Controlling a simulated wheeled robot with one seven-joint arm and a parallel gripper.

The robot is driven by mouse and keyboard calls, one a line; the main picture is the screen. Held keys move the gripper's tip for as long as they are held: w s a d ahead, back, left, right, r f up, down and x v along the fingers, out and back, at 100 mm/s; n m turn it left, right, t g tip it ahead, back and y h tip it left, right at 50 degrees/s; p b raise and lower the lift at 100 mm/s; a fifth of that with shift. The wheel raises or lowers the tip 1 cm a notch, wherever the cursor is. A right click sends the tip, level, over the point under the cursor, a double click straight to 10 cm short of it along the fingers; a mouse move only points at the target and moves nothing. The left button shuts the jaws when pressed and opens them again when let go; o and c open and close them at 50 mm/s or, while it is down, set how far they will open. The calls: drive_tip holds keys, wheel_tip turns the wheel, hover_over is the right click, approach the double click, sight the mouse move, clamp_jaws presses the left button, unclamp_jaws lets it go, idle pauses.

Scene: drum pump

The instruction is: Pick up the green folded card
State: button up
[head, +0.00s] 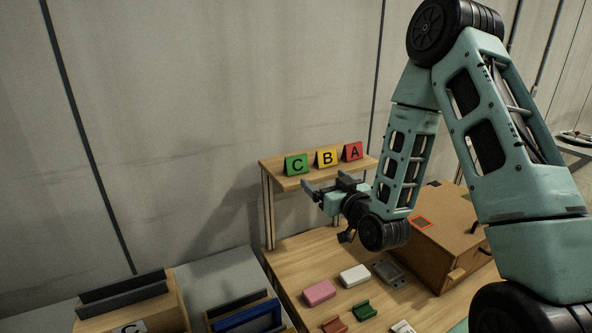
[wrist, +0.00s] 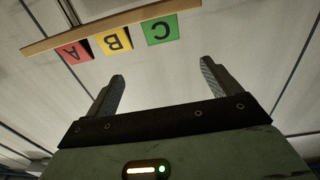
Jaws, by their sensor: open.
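The green folded card (head: 296,165), marked C, stands at the left end of a raised wooden shelf (head: 284,182). It also shows in the wrist view (wrist: 160,31), where the picture is upside down. A yellow card (head: 327,158) marked B and a red card (head: 353,151) marked A stand to its right. My gripper (head: 325,184) is open and empty, in front of the shelf and a little below the cards. In the wrist view my gripper's fingers (wrist: 162,78) are spread apart, and the green card lies beyond them, not between them.
Below the shelf, a wooden table holds a pink block (head: 319,292), a white block (head: 354,276), a grey piece (head: 389,272) and small red and green pieces. A brown box (head: 440,238) stands at right. Trays (head: 245,316) sit at lower left. The wall is behind the shelf.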

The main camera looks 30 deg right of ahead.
drive_tip(key=w+b, duration=0.1)
drive_tip(key=b, duration=0.1)
drive_tip(key=p, duration=0.5)
approach(297, 158)
drive_tip(key=w, duration=0.4)
drive_tip(key=shift+w+d+r, duration=0.15)
drive_tip(key=shift+w+d, duration=0.15)
drive_tip(key=shift+w, duration=0.05)
drive_tip(key=w+p, duration=0.4)
drive_tip(key=w, duration=0.1)
drive_tip(key=shift+w+a, duration=0.15)
drive_tip(key=shift+w, duration=0.35)
drive_tip(key=c, duration=1.1)
